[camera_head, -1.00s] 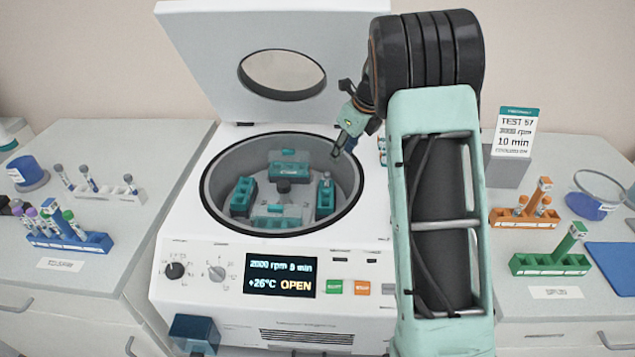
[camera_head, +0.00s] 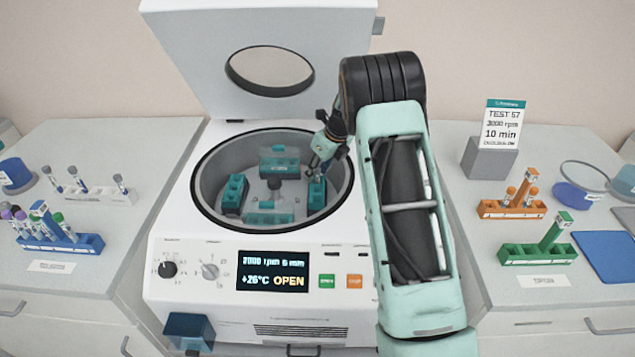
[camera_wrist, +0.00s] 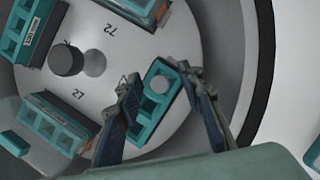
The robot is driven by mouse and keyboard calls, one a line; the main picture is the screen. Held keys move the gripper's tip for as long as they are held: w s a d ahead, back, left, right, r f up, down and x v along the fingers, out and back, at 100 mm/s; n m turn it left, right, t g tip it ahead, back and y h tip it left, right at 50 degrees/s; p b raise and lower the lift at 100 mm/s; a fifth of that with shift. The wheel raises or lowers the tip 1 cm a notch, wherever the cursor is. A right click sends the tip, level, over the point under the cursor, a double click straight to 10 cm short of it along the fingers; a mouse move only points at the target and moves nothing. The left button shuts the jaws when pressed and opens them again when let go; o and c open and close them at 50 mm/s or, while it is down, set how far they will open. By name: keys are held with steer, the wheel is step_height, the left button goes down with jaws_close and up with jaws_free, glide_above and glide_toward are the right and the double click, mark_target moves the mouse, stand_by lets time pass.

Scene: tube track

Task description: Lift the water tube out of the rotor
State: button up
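The water tube (camera_wrist: 160,84) shows in the wrist view as a round grey cap in one slot of a teal rotor bucket (camera_wrist: 146,128). In the head view this bucket (camera_head: 317,196) is at the right side of the rotor bowl, and the tube is mostly hidden by my gripper. My gripper (camera_wrist: 159,78) points down into the bowl, its two fingers apart on either side of the tube's cap. Gaps show between the cap and the fingers. In the head view my gripper (camera_head: 316,166) is just above the bucket.
The centrifuge's bowl rim (camera_head: 203,207) surrounds the rotor, and its raised lid (camera_head: 200,60) stands behind. Other teal buckets (camera_head: 232,194) sit around the hub. A blue rack (camera_head: 85,243) is on the left bench; orange (camera_head: 490,209) and green (camera_head: 515,255) racks are on the right.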

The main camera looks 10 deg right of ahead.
steer(key=shift+w+f, duration=0.1)
steer(key=shift+f, duration=0.05)
jaws_close()
stand_by(0.4)
step_height(320, 180, up, 12)
steer(key=r, duration=0.1)
steer(key=w+a, duration=0.1)
steer(key=a, duration=0.8)
steer(key=w+a+f, duration=0.1)
steer(key=w+a, duration=0.1)
steer(key=a, duration=0.6)
steer(key=shift+w+a, duration=0.25)
steer(key=shift+a, duration=0.1)
step_height(320, 180, up, 4)
steer(key=p, duration=0.4)
